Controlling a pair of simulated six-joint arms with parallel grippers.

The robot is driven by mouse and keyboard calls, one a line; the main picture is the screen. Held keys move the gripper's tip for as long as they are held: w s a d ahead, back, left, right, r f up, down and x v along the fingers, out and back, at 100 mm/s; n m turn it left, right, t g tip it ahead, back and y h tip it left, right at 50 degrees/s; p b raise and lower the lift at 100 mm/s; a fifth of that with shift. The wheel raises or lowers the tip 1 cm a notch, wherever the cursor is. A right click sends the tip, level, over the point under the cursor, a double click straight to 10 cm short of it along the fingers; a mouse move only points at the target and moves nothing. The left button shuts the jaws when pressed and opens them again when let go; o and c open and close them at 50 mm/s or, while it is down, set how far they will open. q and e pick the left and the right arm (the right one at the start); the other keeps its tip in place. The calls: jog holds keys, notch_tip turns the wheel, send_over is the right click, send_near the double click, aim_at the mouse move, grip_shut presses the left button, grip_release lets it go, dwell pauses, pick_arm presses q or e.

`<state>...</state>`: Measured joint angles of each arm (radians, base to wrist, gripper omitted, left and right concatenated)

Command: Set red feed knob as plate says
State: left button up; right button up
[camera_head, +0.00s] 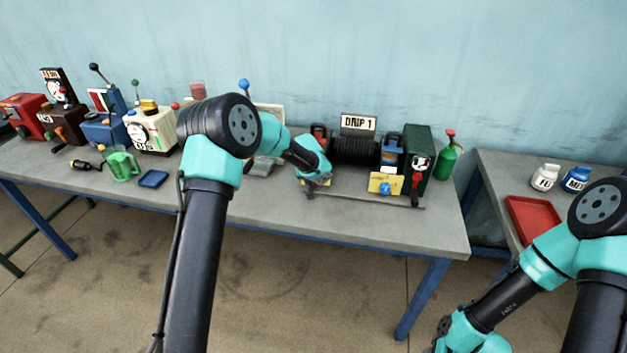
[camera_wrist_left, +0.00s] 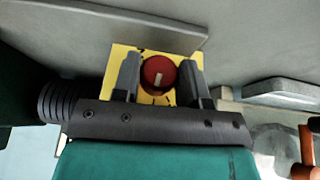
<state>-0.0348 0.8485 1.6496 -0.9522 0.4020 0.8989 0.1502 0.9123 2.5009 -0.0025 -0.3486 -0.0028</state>
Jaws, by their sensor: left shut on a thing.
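The red feed knob (camera_wrist_left: 152,66) sits on a yellow dial plate (camera_wrist_left: 119,64) in the left wrist view. A short white mark shows on its face, and small dark marks show on the dial plate, too small to read. My left gripper (camera_wrist_left: 158,78) is shut on the knob, one finger on each side. In the head view my left gripper (camera_head: 318,181) is at the left end of the oil machine and hides the knob. The plate (camera_head: 359,122) above the machine reads "DRIP 1". My right gripper is out of view.
A blue knob (camera_head: 384,188) on another yellow dial plate is at the machine's right end. A green bottle (camera_head: 448,158) stands right of the machine. A green jug (camera_head: 122,166) and blue tray (camera_head: 153,179) are at left. The bench front (camera_head: 330,213) is clear.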

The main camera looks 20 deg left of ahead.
pick_arm(q)
jog(key=shift+y, duration=0.6)
jog(key=o, duration=0.9)
jog(key=v, duration=1.7)
jog(key=shift+s+r, duration=0.15)
